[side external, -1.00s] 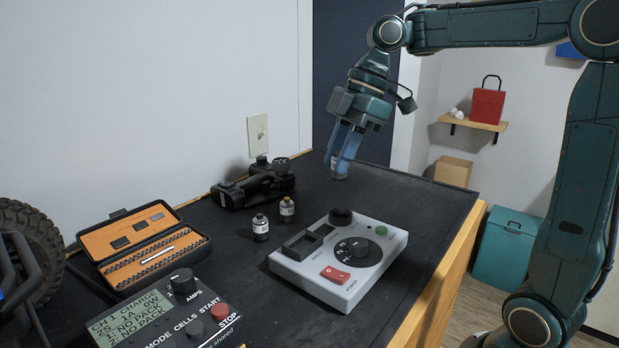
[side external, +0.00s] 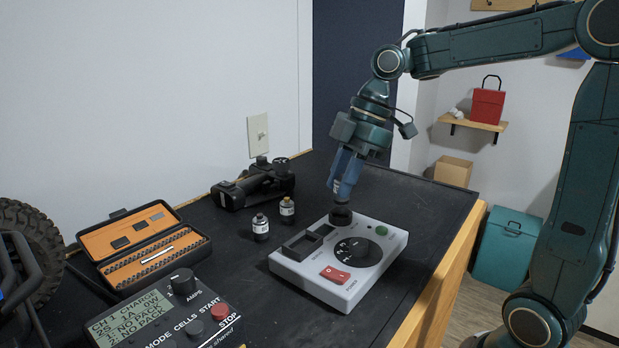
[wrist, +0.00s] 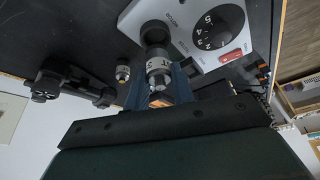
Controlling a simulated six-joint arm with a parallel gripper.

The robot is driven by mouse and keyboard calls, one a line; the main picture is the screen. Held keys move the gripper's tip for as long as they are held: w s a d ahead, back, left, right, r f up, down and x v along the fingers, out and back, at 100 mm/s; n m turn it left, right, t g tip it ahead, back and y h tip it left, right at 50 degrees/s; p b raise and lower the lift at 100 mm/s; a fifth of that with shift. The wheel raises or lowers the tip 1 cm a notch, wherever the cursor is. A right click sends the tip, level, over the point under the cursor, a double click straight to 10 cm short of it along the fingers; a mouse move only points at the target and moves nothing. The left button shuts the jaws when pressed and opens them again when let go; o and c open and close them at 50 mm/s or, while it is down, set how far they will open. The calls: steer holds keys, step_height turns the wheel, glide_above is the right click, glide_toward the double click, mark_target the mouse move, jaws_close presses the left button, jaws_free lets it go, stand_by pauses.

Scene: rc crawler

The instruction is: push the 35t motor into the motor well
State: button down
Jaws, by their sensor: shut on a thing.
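My gripper (side external: 346,180) is shut on a small silver motor with a white label (wrist: 158,68), upright between its blue fingers. The label is too small to read fully, so I cannot confirm 35t. The motor well (side external: 341,216), a raised black ring, is at the back corner of the grey tester box (side external: 312,283). The motor's end is right over the well, which also shows in the wrist view (wrist: 154,32). I cannot tell whether the end is inside the ring. The fingers hide part of the motor in the side view.
Two loose motors, one silver-capped (side external: 260,228) and one gold-capped (side external: 287,209), stand left of the tester. A black device (side external: 252,186) lies behind them. An open orange-lined case (side external: 140,245) and a charger (side external: 165,315) are at left. The mat's right side is clear.

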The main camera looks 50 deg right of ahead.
mark_target(339, 202)
steer(key=shift+f, duration=0.15)
steer(key=shift+f, duration=1.65)
steer(key=c, duration=1.2)
jaws_free()
steer(key=shift+f, duration=0.1)
steer(key=shift+v, duration=6.1)
